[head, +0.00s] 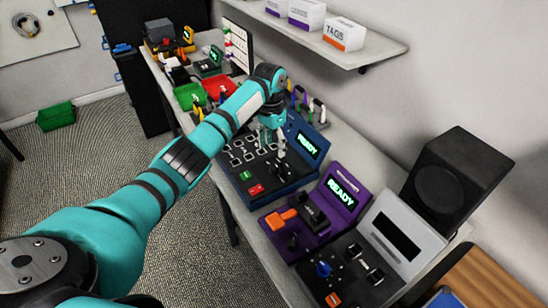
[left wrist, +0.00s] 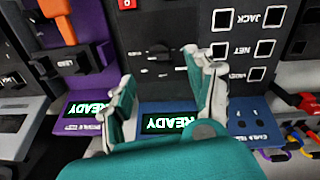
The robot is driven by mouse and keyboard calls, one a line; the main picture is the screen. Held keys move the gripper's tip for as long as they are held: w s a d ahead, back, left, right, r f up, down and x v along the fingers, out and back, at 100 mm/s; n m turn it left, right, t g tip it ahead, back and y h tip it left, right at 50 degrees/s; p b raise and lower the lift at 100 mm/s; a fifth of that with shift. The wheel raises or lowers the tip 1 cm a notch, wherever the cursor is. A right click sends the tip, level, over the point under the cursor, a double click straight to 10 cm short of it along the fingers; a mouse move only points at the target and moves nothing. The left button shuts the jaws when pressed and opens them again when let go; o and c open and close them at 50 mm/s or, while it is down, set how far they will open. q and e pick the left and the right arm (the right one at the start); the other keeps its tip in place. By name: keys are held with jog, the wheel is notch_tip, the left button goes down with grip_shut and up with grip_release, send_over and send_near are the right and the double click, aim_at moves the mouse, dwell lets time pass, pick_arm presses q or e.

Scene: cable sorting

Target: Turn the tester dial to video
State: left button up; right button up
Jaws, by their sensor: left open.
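The dark blue tester (head: 232,182) stands on the bench in the head view, with a lit READY screen (head: 308,146) and rows of square sockets. It also fills the middle of the left wrist view (left wrist: 186,20). Its dark dial (left wrist: 160,50) shows in the left wrist view near the fingertips; I cannot tell its setting. My left gripper (head: 275,145) is over the tester's panel, and in the left wrist view (left wrist: 160,70) its fingers are apart with nothing between them. The dial lies just past the fingertips; I cannot tell whether they touch it. My right gripper is out of view.
A purple device (head: 345,207) with an orange handle and a grey device (head: 410,225) with a blue knob stand at the near side. A black speaker (head: 450,185) is behind them. Green and red bins (head: 222,88) and small colored connectors sit farther back. A shelf (head: 375,45) overhangs the bench.

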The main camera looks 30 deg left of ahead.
pick_arm(q)
notch_tip(320, 180, up, 4)
jog(key=shift+w+a+f, duration=0.1)
jog(key=shift+f, duration=0.1)
dwell(0.5)
